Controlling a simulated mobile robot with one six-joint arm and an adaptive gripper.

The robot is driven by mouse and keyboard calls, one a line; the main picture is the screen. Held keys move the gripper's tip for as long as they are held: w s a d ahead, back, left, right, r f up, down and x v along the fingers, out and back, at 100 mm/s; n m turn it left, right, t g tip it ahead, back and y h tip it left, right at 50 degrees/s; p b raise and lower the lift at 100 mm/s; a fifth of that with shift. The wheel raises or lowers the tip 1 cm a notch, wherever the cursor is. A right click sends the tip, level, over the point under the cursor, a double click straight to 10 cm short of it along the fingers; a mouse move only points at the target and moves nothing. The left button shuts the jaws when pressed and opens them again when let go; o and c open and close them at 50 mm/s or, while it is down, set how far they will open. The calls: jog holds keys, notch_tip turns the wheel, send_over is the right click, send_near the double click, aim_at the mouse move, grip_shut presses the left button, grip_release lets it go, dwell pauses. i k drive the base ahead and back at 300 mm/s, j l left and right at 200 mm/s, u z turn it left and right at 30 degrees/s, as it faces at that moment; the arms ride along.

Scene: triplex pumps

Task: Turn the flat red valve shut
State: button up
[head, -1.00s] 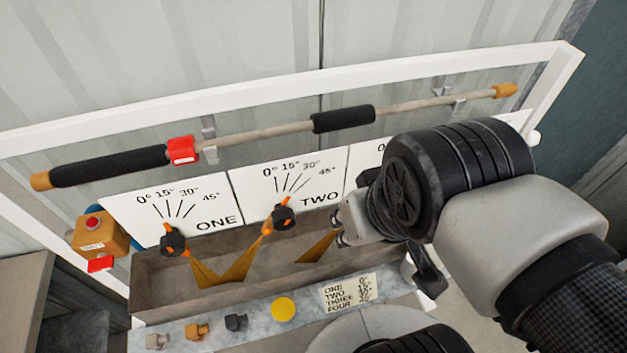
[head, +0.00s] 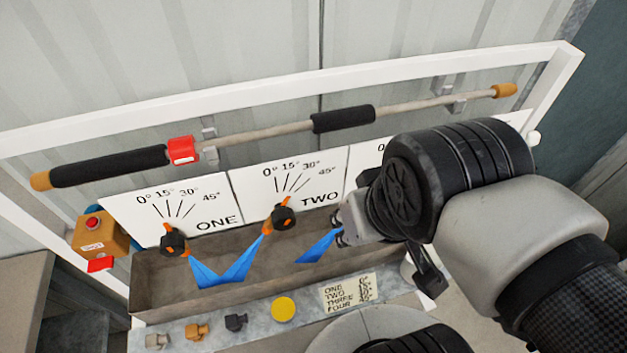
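A flat red piece (head: 100,264) shows at the lower left, just below an orange-yellow box with a red button (head: 92,232). It looks like a flat valve handle, but its details are too small to tell. My gripper (head: 341,238) is at the right of the trough, beside the TWO panel and well to the right of the red piece. My own wrist hides most of the gripper, so its finger opening cannot be made out. No held object shows.
Two black nozzles (head: 174,241) (head: 284,215) with orange pointers send blue streams (head: 222,270) into a grey trough (head: 160,285). A long bar with a red block (head: 183,150) runs above. Several small knobs and a yellow disc (head: 284,309) line the front ledge (head: 258,322).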

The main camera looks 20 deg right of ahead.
aim_at(104, 261)
jog(key=u, duration=1.75)
jog(key=i+l+z, duration=0.1)
jog(key=z, duration=0.15)
jog(key=i, duration=0.1)
